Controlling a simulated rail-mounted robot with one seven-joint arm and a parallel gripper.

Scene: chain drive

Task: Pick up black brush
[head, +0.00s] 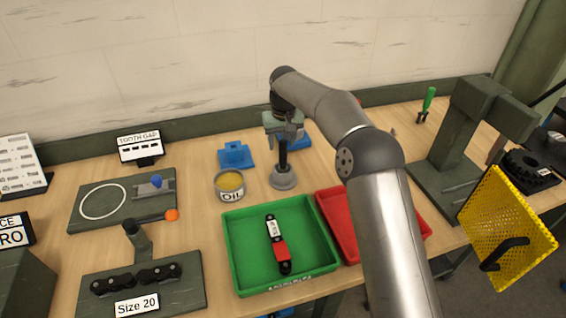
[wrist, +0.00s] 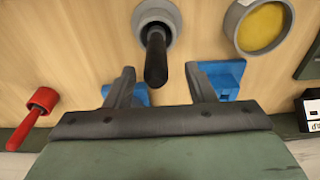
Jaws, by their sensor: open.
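The black brush (head: 283,158) stands upright on the table, its black handle up and its lower end in a round grey base (head: 283,180). The handle (wrist: 156,58) and the grey base (wrist: 137,14) also show in the wrist view. My gripper (head: 284,132) is over the top of the handle, pointing down. In the wrist view my open gripper (wrist: 160,82) has one finger on each side of the handle's top end, with a gap on both sides. I cannot tell how far down the handle the fingers reach.
The oil tin (head: 230,187) stands left of the brush. Blue blocks (head: 235,155) lie behind it. A green tray (head: 240,272) with a chain piece and a red tray (head: 338,222) are in front. A red-handled tool (wrist: 36,112) shows in the wrist view.

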